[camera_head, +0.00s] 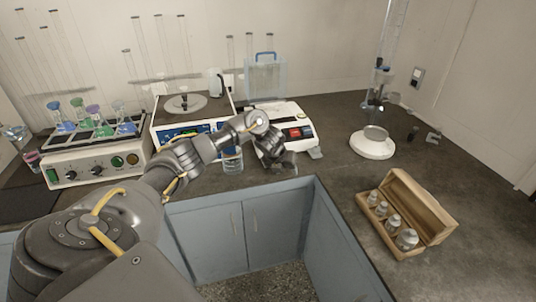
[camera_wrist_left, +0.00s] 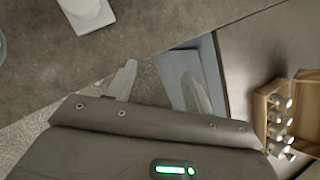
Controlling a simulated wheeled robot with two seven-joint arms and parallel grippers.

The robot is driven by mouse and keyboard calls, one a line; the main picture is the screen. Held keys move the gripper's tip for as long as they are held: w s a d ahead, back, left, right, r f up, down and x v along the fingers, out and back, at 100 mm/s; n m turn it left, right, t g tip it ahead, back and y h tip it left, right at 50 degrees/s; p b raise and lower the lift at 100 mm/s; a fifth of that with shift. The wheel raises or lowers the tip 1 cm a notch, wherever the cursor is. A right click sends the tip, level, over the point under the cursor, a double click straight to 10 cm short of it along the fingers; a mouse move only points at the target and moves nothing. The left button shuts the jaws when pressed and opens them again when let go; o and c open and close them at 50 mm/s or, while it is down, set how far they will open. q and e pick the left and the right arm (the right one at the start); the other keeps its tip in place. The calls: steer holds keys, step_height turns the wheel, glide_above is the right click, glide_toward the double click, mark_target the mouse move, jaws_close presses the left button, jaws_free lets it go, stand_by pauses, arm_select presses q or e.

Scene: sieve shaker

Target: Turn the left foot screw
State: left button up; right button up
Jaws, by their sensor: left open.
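No foot screw can be made out clearly. My left gripper (camera_head: 284,163) is in front of this device, over the counter's front edge, and partly hides its front left. In the left wrist view the gripper (camera_wrist_left: 161,84) is open, with nothing between its fingers. A pale block (camera_wrist_left: 88,14) shows at the top left there, apart from the fingers. My right gripper is not in view.
A glass beaker (camera_head: 232,163) stands left of my gripper. A white plate instrument (camera_head: 190,104) and a flask shaker (camera_head: 95,167) stand further left. A round white base (camera_head: 372,146) and an open wooden weight box (camera_head: 436,211) are right. Bare counter (camera_head: 335,115) lies between.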

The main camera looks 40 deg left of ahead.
arm_select(q)
steer(key=s+a+r+m+y, duration=0.1)
steer(key=s+a+r+m, duration=0.15)
steer(key=a+r, duration=0.75)
steer(key=shift+g, duration=0.4)
steer(key=x, duration=0.7)
steer(key=w+x, duration=0.1)
steer(key=x, duration=0.3)
steer(key=shift+d+r, duration=0.1)
steer(key=shift+r, duration=0.05)
steer(key=shift+s, duration=0.1)
steer(key=c, duration=1)
steer(key=shift+o, duration=0.2)
steer(key=shift+r, duration=0.1)
